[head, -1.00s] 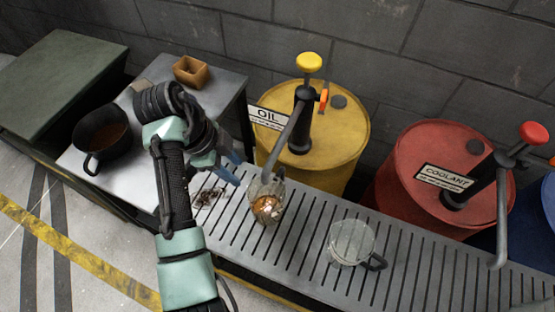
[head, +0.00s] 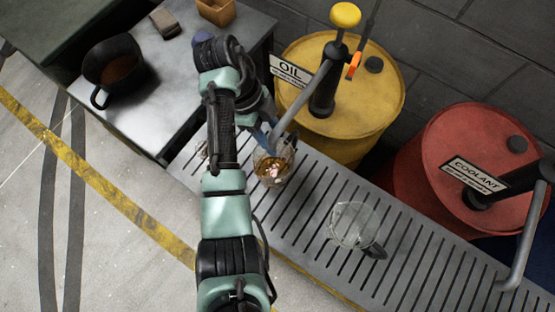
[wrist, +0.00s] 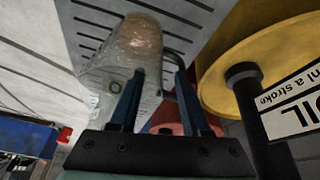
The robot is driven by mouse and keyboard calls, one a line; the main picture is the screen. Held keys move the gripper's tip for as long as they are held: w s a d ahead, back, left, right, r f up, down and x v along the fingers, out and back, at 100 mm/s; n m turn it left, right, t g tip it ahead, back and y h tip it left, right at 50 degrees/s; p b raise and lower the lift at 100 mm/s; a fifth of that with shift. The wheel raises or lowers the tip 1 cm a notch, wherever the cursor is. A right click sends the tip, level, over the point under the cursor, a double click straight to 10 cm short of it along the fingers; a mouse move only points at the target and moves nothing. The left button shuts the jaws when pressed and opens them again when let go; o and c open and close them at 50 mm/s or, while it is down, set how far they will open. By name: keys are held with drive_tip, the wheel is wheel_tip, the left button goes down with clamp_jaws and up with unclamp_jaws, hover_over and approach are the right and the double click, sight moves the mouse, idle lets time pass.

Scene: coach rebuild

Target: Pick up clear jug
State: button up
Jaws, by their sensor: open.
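A clear jug (head: 270,170) with amber liquid in its bottom stands on the slatted grate under the oil pump spout. A second clear jug (head: 353,226) with a dark handle looks empty and stands on the grate to its right. My gripper (head: 265,138) is open at the near upper side of the jug with amber liquid. In the wrist view, my blue fingers (wrist: 155,88) are apart, and the jug (wrist: 122,58) fills the space ahead and left of them. A dark handle shows by the fingers; I cannot tell whether it lies between them.
The yellow oil drum (head: 365,110) with its pump and spout stands close behind the jug. A red coolant drum (head: 450,150) is at the right. A dark pot (head: 116,68), a small brown block (head: 165,22) and a tan box (head: 216,10) are on the metal table (head: 150,110).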

sight(285, 157)
drive_tip(key=x, duration=0.4)
drive_tip(key=shift+s+f, duration=0.15)
drive_tip(key=shift+f, duration=0.25)
clamp_jaws()
idle(1.0)
